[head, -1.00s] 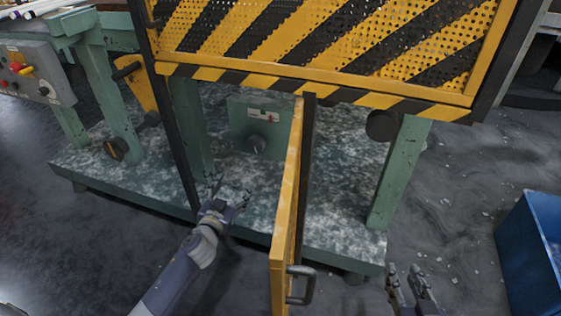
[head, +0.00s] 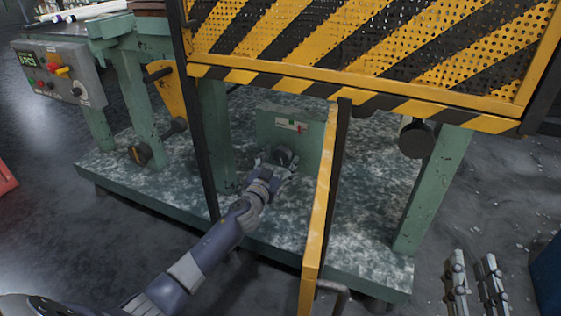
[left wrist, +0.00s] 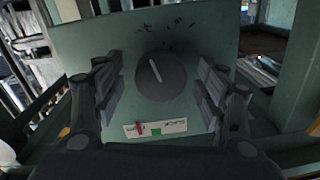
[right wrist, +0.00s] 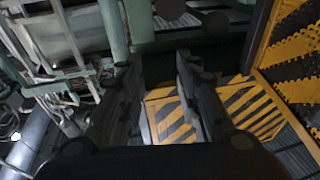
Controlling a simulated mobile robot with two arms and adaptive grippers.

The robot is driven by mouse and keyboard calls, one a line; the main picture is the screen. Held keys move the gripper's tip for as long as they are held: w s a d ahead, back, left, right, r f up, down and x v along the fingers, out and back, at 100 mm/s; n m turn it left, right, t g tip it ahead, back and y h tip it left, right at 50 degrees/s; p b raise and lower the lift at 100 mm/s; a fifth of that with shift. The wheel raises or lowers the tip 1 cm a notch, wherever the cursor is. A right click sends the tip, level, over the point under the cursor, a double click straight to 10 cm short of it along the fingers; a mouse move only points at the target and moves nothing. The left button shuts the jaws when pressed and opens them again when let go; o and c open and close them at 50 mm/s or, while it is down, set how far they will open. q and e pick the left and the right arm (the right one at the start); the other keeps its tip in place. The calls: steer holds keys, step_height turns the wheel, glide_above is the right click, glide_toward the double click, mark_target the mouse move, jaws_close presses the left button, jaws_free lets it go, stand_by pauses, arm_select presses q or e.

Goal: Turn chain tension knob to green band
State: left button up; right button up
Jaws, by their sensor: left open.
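The chain tension knob (left wrist: 160,75) is a dark round dial with a pale pointer line on a green box (head: 262,126). In the left wrist view the pointer tilts slightly left of straight up. A white gauge strip (left wrist: 155,128) on the box has a red mark and a green band; the red mark sits left of the green. My left gripper (left wrist: 160,85) is open, its fingers on either side of the knob, and I cannot tell whether they touch it. In the head view it partly covers the knob (head: 285,155). My right gripper (head: 475,285) is open and empty at the lower right.
An open yellow door (head: 322,200) stands edge-on just right of the box. A yellow-black perforated guard (head: 370,50) hangs above. Green legs (head: 433,190) flank the opening. A control panel (head: 60,75) is at the left, and a blue bin (head: 547,270) at the right edge.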

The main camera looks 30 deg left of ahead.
arm_select(q)
steer(key=shift+w+a, duration=0.1)
steer(key=shift+w, duration=0.55)
arm_select(e)
steer(key=shift+s+a+r+t, duration=0.1)
steer(key=shift+r+t, duration=0.3)
steer(key=shift+r, duration=0.35)
arm_select(q)
steer(key=c, duration=1.1)
steer(key=shift+o, duration=0.2)
